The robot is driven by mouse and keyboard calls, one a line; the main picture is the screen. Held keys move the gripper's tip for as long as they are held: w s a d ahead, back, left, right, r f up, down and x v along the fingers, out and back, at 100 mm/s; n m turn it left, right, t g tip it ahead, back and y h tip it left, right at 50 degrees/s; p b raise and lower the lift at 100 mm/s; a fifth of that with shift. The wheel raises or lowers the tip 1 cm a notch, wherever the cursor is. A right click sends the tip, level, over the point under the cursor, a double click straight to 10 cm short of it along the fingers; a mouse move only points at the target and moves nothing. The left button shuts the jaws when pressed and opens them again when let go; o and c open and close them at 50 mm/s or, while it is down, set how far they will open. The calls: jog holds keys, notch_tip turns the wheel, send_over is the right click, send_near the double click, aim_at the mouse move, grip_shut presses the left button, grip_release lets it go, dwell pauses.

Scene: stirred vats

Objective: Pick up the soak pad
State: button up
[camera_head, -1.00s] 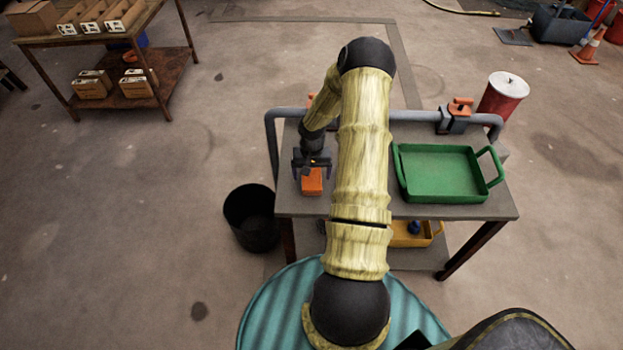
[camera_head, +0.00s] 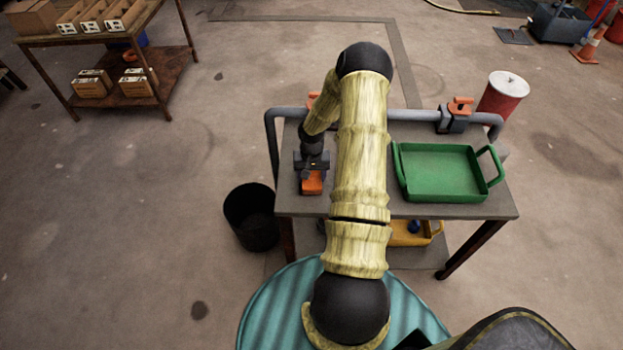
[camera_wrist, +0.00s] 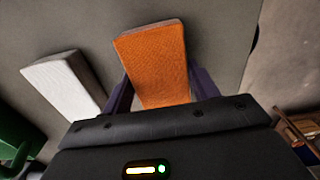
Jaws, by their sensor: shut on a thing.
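The soak pad, an orange block with a woven-looking top (camera_head: 312,187), is at the left side of the grey table. In the wrist view the orange pad (camera_wrist: 156,62) stands out between the two dark purple fingers. My gripper (camera_head: 312,174) is shut on it, one finger along each side. I cannot tell whether the pad still touches the table top. A white pad (camera_wrist: 65,84) lies beside it, apart from the fingers; in the head view my arm hides it.
A green tray (camera_head: 407,192) stands on the table's right half. A grey pipe with orange-handled valves (camera_head: 459,107) runs along the back edge. A black bin (camera_head: 251,235) stands on the floor at left. A yellow tray (camera_head: 427,241) is on the lower shelf.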

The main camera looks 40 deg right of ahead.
aim_at(312, 176)
jog(key=shift+r, duration=0.1)
notch_tip(312, 176, up, 10)
jog(key=shift+f, duration=0.1)
dwell(0.5)
